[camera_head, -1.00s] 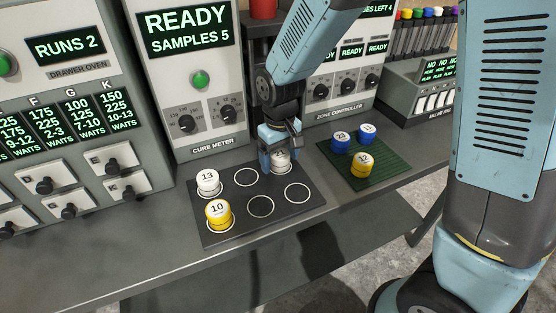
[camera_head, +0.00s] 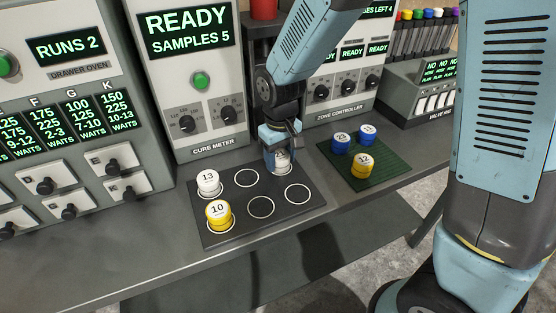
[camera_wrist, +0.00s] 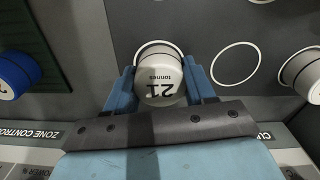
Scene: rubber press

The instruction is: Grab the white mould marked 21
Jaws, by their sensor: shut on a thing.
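The white mould marked 21 (camera_wrist: 160,74) shows in the wrist view between the two blue fingers of my gripper (camera_wrist: 160,92). Its lid reads "21 tonnes", upside down in that view. In the head view the mould (camera_head: 282,162) sits at a back-row ring of the dark plate (camera_head: 235,218), partly hidden by my gripper (camera_head: 281,158). The fingers are shut on its sides. I cannot tell whether it is clear of the plate.
A white mould marked 13 (camera_head: 208,182) and a yellow mould marked 10 (camera_head: 218,213) stand left on the plate. Several rings are empty. A green mat (camera_head: 385,177) at right holds two blue moulds and a yellow mould marked 12 (camera_head: 362,165). The cure meter (camera_head: 200,100) stands behind.

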